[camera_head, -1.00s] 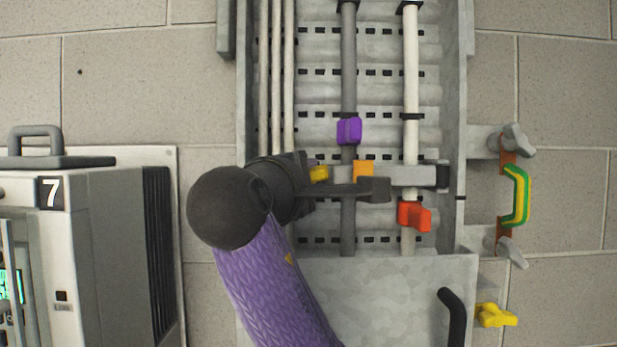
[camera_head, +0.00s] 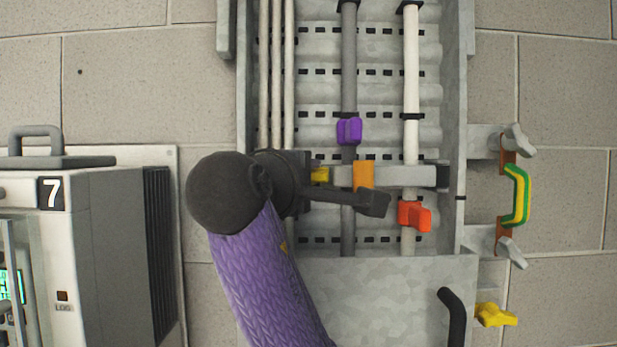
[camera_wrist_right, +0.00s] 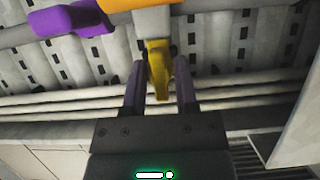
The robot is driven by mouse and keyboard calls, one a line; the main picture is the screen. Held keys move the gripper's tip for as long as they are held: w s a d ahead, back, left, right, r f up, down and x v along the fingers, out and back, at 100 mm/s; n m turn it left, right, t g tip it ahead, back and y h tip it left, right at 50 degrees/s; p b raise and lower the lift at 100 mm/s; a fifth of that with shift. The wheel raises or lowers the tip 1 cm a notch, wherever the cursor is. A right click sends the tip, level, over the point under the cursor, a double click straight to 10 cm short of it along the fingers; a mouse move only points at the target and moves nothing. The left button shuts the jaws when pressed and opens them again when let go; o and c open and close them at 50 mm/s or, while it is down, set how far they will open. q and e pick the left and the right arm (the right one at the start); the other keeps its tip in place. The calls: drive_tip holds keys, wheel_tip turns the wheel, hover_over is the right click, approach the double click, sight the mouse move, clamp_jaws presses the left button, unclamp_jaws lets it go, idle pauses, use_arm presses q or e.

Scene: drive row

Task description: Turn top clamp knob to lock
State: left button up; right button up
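A yellow knob (camera_head: 320,175) sits at the left end of a pale clamp bar (camera_head: 412,176) across the tray; no lettering marks it as the top clamp knob. In the right wrist view the yellow knob (camera_wrist_right: 158,70) lies between the two dark fingers of my right gripper (camera_wrist_right: 160,75). The fingers stand apart on either side of it, with narrow gaps showing. In the head view this gripper (camera_head: 345,190) comes from the left, one dark finger-like bar crossing below the clamp bar. An orange block (camera_head: 363,175) sits on the clamp bar. My left gripper is out of view.
A purple knob (camera_head: 349,131) is above, a red knob (camera_head: 414,215) at lower right. A green-yellow handle (camera_head: 517,195) with grey wing knobs (camera_head: 517,140) stands right of the tray. Another yellow knob (camera_head: 495,314) is at lower right. A grey cabinet (camera_head: 100,250) stands left.

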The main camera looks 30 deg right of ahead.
drive_tip(key=shift+o, duration=1)
drive_tip(key=shift+s, duration=0.1)
drive_tip(key=b+v, duration=0.4)
drive_tip(key=v, duration=0.5)
drive_tip(key=shift+s+a, duration=0.25)
drive_tip(key=shift+a, duration=0.05)
